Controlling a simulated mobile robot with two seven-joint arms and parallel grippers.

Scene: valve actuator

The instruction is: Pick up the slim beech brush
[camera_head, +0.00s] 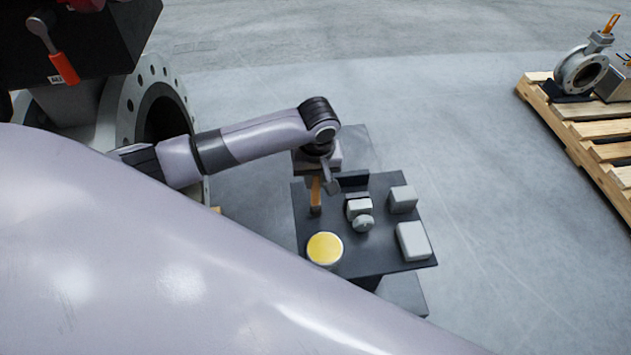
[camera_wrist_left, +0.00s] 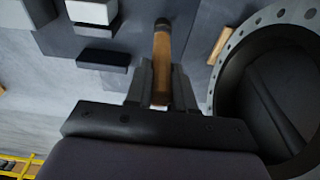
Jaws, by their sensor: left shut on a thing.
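The slim beech brush (camera_head: 316,193) shows in the head view as a narrow tan-orange stick with a dark lower end, near the left edge of the dark tabletop. My left gripper (camera_head: 322,180) is above it and shut on it. In the left wrist view the brush (camera_wrist_left: 162,55) sticks out between the two fingers of my left gripper (camera_wrist_left: 161,82), its dark end pointing away. Whether that end touches the table, I cannot tell. My right gripper is not in view.
The small dark table (camera_head: 385,260) also bears a round yellow-topped tin (camera_head: 324,248), a white box (camera_head: 413,240), a grey block (camera_head: 403,199) and a small grey-white device (camera_head: 361,212). A large flanged pipe (camera_head: 140,105) stands left. A wooden pallet (camera_head: 590,130) with a valve lies right.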

